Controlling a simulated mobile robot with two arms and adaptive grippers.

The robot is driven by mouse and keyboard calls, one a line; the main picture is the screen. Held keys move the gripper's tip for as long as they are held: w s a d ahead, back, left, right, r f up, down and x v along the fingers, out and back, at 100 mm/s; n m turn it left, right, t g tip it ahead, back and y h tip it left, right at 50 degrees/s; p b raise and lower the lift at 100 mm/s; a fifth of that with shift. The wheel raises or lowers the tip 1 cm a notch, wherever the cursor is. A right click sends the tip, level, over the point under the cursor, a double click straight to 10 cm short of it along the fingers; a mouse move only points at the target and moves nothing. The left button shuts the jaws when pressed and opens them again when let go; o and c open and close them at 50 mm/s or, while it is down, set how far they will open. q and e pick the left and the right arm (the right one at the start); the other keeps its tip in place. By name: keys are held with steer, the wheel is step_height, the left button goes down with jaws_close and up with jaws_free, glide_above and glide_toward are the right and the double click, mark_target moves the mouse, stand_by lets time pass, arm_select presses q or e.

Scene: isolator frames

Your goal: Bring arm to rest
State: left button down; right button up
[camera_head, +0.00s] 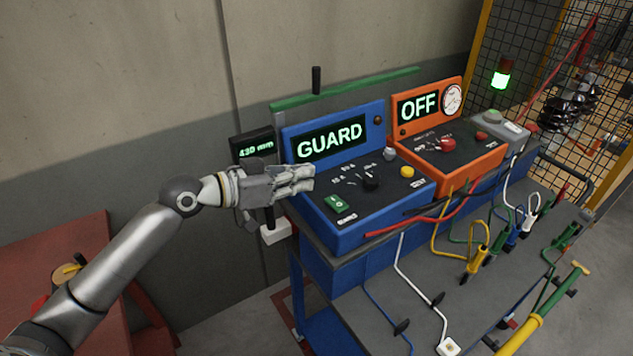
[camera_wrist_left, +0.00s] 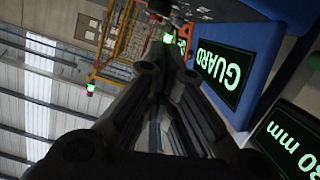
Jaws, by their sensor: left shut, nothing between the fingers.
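My left gripper (camera_head: 312,178) is shut and empty. In the head view it is in front of the left edge of the blue control box (camera_head: 350,200), whose display reads GUARD. I cannot tell whether it touches the box. My left arm (camera_head: 130,255) comes in from the lower left. In the left wrist view the shut fingers (camera_wrist_left: 165,75) point away from the camera, with the GUARD display (camera_wrist_left: 222,72) to their right. My right gripper is not in view.
An orange box (camera_head: 460,160) reading OFF stands right of the blue one. A small display (camera_head: 255,147) reads 430 mm behind my gripper. Cables and clamps lie on the grey bench (camera_head: 400,265). A red table (camera_head: 60,250) is at left. A mesh fence (camera_head: 545,50) stands at back right.

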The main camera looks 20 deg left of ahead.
arm_select(q)
steer(key=shift+b+v, duration=0.85)
steer(key=shift+v, duration=1.65)
